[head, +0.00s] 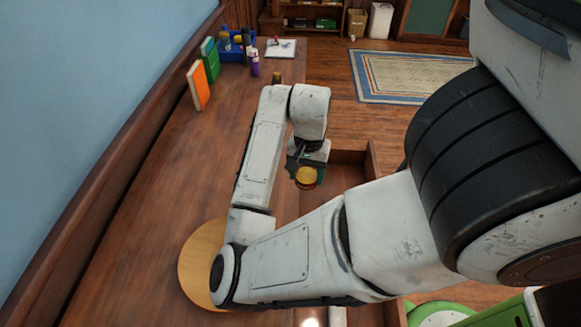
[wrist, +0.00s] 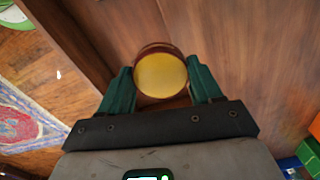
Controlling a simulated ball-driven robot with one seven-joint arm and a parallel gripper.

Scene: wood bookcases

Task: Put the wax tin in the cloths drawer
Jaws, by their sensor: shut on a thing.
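The wax tin (head: 306,178) is a small round tin with a yellow top and a reddish-brown side. My gripper (head: 305,171) is shut on it, in the air near the bench's right edge. In the wrist view the tin (wrist: 161,75) sits between the green fingers of my gripper (wrist: 163,88). An open wooden drawer (head: 372,158) sticks out from the bench to the right of the tin; my arm hides much of it. Its wall probably shows in the wrist view (wrist: 72,42). I see no cloths or label, so I cannot tell whether it is the cloths drawer.
The long wooden bench (head: 165,175) is mostly clear. A round wooden disc (head: 196,262) lies on it under my arm. An orange book (head: 198,86), a green book (head: 210,62), a blue bin (head: 232,50) and a purple bottle (head: 254,66) stand farther back. A rug (head: 410,75) lies on the floor.

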